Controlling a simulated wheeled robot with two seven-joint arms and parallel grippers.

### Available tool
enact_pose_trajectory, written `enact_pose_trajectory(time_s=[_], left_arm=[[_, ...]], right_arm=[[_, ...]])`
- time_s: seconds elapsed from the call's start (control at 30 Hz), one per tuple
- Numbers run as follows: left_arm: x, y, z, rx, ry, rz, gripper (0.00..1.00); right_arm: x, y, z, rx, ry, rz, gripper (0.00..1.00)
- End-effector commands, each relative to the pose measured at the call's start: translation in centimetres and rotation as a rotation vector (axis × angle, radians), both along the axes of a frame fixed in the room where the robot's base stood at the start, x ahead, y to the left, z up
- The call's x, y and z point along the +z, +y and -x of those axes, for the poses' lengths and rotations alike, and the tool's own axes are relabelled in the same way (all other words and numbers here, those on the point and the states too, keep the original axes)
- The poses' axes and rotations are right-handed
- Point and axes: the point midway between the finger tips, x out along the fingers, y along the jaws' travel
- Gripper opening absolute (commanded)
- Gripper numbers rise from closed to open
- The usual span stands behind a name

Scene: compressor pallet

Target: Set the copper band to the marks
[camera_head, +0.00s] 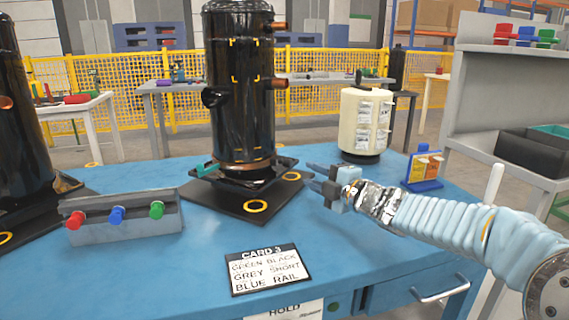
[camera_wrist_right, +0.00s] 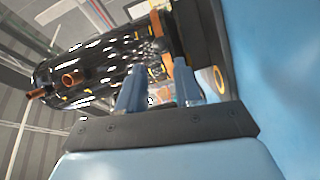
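A copper band (camera_head: 246,166) runs around the foot of the tall black compressor (camera_head: 238,115), just above its base. Yellow corner marks (camera_head: 235,78) sit much higher on the shell. My right gripper (camera_head: 312,177) is open and empty, to the right of the compressor's foot and apart from it. In the right wrist view my two fingers (camera_wrist_right: 160,85) stand apart, with the compressor (camera_wrist_right: 110,62) tilted behind them. A copper-coloured strip (camera_wrist_right: 158,30) shows near its base there; fingers hide part of that area. My left gripper is not in view.
A grey rack (camera_head: 125,224) with red, blue and green knobs stands left. A card (camera_head: 264,270) lies in front. A cream cylinder (camera_head: 366,125) and a blue stand (camera_head: 424,170) are behind my right arm. A second black compressor (camera_head: 20,120) stands far left.

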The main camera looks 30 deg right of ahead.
Motion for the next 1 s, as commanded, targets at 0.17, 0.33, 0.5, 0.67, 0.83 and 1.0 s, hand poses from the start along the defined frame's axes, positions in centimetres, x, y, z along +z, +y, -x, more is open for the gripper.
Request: enact_pose_trajectory(time_s=[0.17, 0.33, 0.5, 0.67, 0.83, 1.0], left_arm=[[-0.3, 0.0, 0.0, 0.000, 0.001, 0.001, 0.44], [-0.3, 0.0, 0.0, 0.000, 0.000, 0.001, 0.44], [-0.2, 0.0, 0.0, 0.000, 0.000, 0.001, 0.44], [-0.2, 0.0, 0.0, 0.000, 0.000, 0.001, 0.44], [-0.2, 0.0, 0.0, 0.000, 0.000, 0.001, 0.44], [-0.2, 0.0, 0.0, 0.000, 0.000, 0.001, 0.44]], right_arm=[[-0.3, 0.8, -4.4, 0.002, 0.003, 0.000, 0.34], [-0.2, 1.4, -7.7, 0.002, 0.002, 0.000, 0.34], [-0.2, 1.6, -9.5, 0.000, 0.001, -0.001, 0.34], [-0.2, 1.7, -10.1, 0.000, 0.001, -0.001, 0.34], [-0.2, 1.7, -10.1, 0.000, 0.000, -0.001, 0.34], [-0.2, 1.7, -10.0, 0.000, 0.000, -0.001, 0.13]])
